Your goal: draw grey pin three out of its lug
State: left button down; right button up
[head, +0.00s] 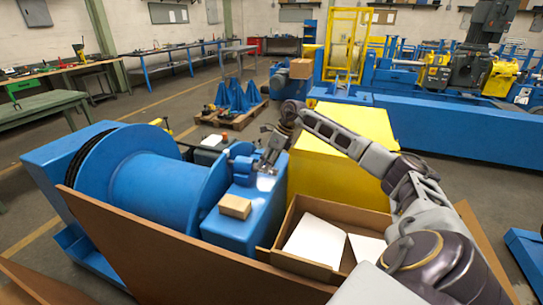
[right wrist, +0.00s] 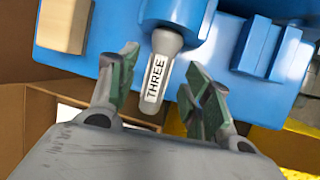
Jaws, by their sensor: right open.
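Grey pin three (right wrist: 165,45), with a white label reading THREE, shows in the right wrist view. Its upper end meets the blue lug (right wrist: 195,12) on the blue housing, and its labelled shank points down toward my wrist. My right gripper (right wrist: 160,70) is open, with one green-padded finger on each side of the pin and visible gaps between. In the head view my right gripper (head: 270,160) is over the far end of the blue housing (head: 235,228), and the pin is too small to make out there. My left gripper is not in view.
A tan block (head: 235,206) lies on the housing. A big blue drum (head: 150,185) stands to the left. An open cardboard box (head: 372,219) with white sheets is in front, beside a yellow cabinet (head: 335,180). Another blue block (right wrist: 265,45) stands right of the pin.

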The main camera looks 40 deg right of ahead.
jog(key=shift+x, duration=1.35)
grip_shut()
jog(key=shift+s, duration=0.1)
